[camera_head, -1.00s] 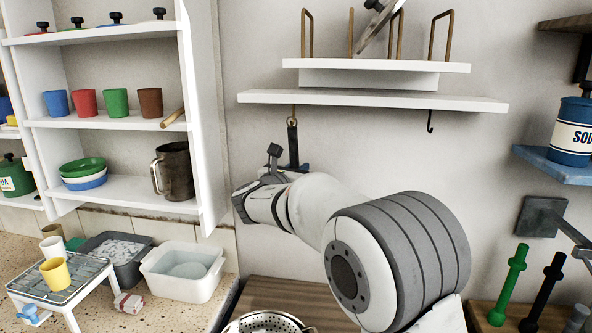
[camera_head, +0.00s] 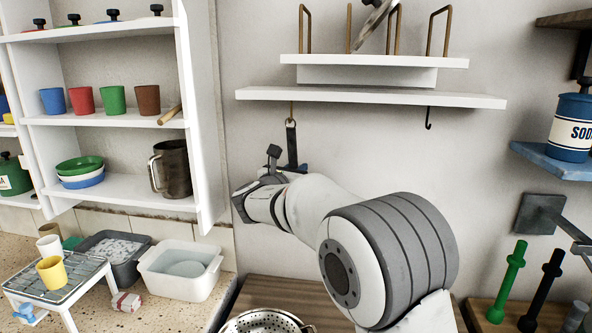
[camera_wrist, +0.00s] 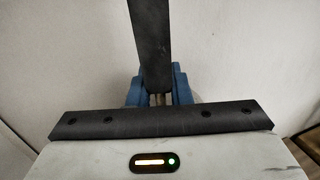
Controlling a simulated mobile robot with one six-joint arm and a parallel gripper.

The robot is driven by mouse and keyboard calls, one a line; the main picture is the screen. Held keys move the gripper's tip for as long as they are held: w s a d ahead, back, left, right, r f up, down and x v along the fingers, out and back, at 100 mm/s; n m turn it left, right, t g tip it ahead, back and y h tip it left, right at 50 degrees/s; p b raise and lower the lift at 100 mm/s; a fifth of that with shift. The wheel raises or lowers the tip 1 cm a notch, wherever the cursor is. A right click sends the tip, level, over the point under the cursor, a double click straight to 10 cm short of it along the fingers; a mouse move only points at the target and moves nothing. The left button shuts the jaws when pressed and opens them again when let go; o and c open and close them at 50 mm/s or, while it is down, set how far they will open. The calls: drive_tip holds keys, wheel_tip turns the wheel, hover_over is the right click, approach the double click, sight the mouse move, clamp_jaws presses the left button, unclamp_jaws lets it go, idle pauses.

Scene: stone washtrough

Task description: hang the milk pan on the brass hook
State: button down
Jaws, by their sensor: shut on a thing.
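The milk pan shows only as its dark handle (camera_head: 291,147), upright with a ring at its top end; its body is hidden behind my arm. The handle also rises through the middle of the wrist view (camera_wrist: 151,45). The brass hook (camera_head: 291,107) hangs under the left part of the lower wall shelf. The ring is right at the hook's lower end; I cannot tell for sure whether it is threaded on it. My gripper (camera_wrist: 157,94) is shut on the handle, with blue fingers on both sides of it.
The white wall shelf (camera_head: 370,97) is just above the handle. A dark hook (camera_head: 429,118) hangs under its right part. A white shelf unit (camera_head: 205,110) with cups stands left. A colander (camera_head: 262,322) is below my arm. The wall between the hooks is bare.

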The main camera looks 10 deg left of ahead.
drive_tip(key=c, duration=0.6)
unclamp_jaws()
drive_tip(key=shift+c, duration=0.2)
drive_tip(key=shift+s, duration=0.1)
idle(0.4)
drive_tip(key=b+v, duration=0.1)
drive_tip(key=v, duration=0.5)
drive_tip(key=shift+s+b, duration=0.4)
idle(0.4)
drive_tip(key=shift+s+a, duration=0.1)
drive_tip(key=shift+a, duration=0.05)
drive_tip(key=s+b, duration=0.2)
drive_tip(key=s, duration=0.8)
idle(0.5)
